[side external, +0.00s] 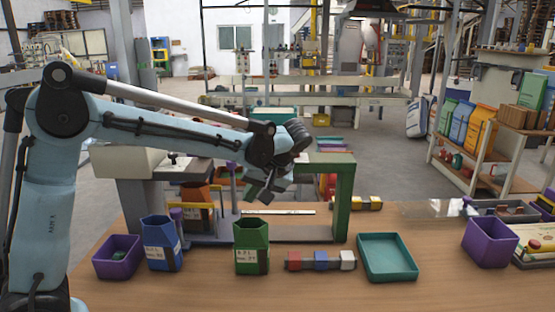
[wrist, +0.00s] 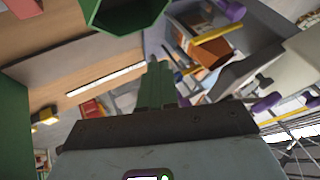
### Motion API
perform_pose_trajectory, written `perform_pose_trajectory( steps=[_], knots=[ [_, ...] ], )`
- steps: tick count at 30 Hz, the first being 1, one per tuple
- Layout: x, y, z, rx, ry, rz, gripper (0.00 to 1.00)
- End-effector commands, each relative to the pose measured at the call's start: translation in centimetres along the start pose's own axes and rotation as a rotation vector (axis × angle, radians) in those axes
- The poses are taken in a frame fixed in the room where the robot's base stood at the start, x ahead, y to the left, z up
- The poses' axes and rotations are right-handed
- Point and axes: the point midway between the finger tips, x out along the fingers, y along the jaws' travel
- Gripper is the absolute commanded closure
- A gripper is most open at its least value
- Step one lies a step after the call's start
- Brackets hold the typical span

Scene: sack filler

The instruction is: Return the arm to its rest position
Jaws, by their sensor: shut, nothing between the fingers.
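My light-blue arm reaches in from the left in the side external view. My gripper (side external: 267,196) hangs at its end, above the back of the wooden table, in front of the green frame and a little above and behind the green sack-shaped holder (side external: 252,246). In the wrist view my gripper (wrist: 156,70) shows its two fingers together, with nothing between them. The green holder also shows at the top of the wrist view (wrist: 95,14), apart from the fingers.
The green frame (side external: 343,200) stands close to the right of my gripper. A blue holder (side external: 160,250) and a purple bin (side external: 118,258) stand at the left. Coloured blocks (side external: 320,261), a teal tray (side external: 387,278) and another purple bin (side external: 488,245) lie to the right. Bare table shows along the front.

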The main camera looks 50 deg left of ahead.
Motion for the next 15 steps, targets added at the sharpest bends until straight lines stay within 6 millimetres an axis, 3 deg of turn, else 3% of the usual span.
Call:
perform_pose_trajectory(
  steps=[6,15],
  knots=[
    [-2.1,0.0,0.0,0.001,0.0,0.002,1.0],
    [-2.6,-2.0,1.6,0.157,-0.015,0.163,1.0]
  ],
)
